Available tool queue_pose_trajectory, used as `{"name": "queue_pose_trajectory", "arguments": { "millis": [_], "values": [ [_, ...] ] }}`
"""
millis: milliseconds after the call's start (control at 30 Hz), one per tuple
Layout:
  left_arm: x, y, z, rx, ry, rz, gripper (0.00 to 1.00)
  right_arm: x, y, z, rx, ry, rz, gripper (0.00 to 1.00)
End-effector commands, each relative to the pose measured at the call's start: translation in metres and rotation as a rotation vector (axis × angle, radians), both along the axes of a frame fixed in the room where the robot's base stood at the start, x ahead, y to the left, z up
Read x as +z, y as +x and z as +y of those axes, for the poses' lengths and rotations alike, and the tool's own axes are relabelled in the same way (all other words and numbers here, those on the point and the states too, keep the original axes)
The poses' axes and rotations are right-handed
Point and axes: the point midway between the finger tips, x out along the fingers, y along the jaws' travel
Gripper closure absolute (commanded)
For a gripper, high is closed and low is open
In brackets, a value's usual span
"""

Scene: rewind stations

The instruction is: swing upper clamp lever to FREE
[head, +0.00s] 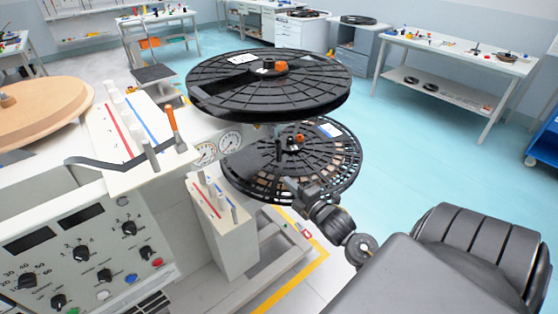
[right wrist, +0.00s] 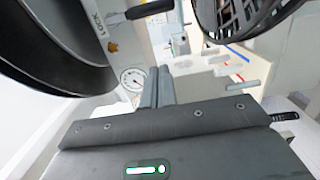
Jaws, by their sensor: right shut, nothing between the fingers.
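In the right wrist view a lever with a black grip (right wrist: 150,9) sticks out to the right at the top, beside a white plate marked LOCK (right wrist: 97,22). I cannot tell for sure that it is the upper clamp lever, and its pivot is only partly visible. My right gripper (right wrist: 157,70) is shut and empty; its fingertips are below the lever in the picture, apart from it. In the head view my right gripper (head: 290,186) is at the near edge of the lower black reel (head: 345,160), below the upper black reel (head: 215,98). My left gripper is out of view.
A round gauge (right wrist: 133,77) lies just beyond the fingertips. The machine's panel (head: 90,250) with knobs and an orange-handled lever (head: 173,120) stand at left. A white post block (head: 228,240) stands below the reels.

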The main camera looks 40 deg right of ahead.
Motion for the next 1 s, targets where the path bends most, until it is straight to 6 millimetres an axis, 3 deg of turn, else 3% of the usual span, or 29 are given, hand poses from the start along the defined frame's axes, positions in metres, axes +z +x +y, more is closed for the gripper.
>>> {"name": "queue_pose_trajectory", "arguments": {
  "millis": [267, 667, 800, 1000],
  "values": [
    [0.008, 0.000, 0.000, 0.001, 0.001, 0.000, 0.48, 0.002, 0.021, -0.002, -0.001, 0.002, -0.001, 1.00],
    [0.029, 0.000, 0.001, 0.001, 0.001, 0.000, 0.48, 0.003, 0.102, -0.007, 0.000, 0.005, 0.000, 1.00],
    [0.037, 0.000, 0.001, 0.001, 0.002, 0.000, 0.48, 0.002, 0.104, -0.028, -0.001, 0.001, 0.002, 1.00],
    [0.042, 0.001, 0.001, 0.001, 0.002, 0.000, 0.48, 0.000, 0.107, -0.043, 0.000, 0.002, 0.003, 1.00]
  ]
}}
